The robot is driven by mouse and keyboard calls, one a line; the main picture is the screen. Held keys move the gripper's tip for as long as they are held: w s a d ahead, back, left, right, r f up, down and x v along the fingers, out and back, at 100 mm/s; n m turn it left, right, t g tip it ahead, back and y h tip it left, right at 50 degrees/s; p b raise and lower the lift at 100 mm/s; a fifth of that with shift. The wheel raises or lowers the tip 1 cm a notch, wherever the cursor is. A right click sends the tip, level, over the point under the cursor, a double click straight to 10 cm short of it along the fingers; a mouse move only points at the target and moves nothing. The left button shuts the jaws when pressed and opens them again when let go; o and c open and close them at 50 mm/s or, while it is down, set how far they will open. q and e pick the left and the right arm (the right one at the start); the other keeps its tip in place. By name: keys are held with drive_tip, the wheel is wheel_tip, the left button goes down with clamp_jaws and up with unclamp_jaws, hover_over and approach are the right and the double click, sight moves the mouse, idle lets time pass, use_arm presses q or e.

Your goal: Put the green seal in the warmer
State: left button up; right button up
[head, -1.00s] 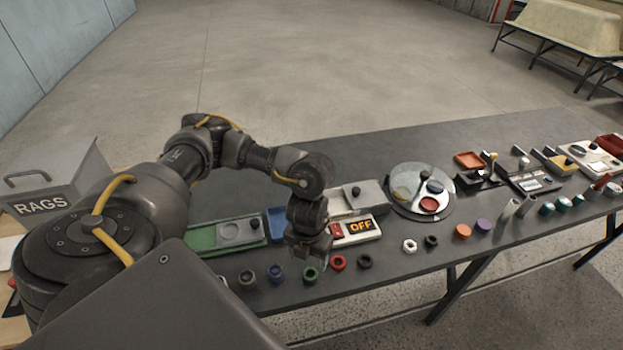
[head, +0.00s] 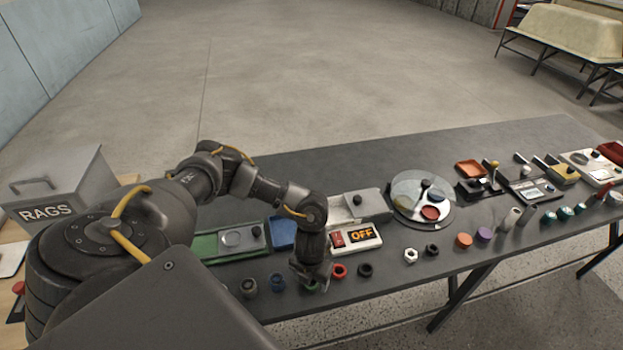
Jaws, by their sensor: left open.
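The green seal (head: 311,287) is a small ring in the front row on the dark table, mostly hidden by my left gripper (head: 312,281). The left gripper points down over the seal, open; whether its fingers touch the seal cannot be seen. The warmer appears to be the pale unit with a grey lid and dark knob (head: 366,204). In front of it is a panel with a red switch and a display reading OFF (head: 362,235). The warmer stands behind and to the right of the left gripper. My right gripper is not in view.
A red ring (head: 339,270) and a black ring (head: 365,269) lie just right of the gripper. A green tray (head: 205,246) and a blue block (head: 283,233) are behind. A round clear-covered dish (head: 409,188) stands farther right.

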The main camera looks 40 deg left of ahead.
use_arm(q)
drive_tip(key=c, duration=1.1)
drive_tip(key=shift+c, duration=0.2)
drive_tip(key=shift+r, duration=0.15)
drive_tip(key=shift+r, duration=0.25)
wheel_tip(320, 180, up, 2)
drive_tip(key=shift+r, duration=0.2)
drive_tip(key=w+d+r+b, duration=0.3)
drive_tip(key=w+d+r, duration=0.1)
drive_tip(key=d+r, duration=0.6)
drive_tip(key=d, duration=0.3)
drive_tip(key=shift+w+d, duration=0.15)
drive_tip(key=shift+w, duration=0.05)
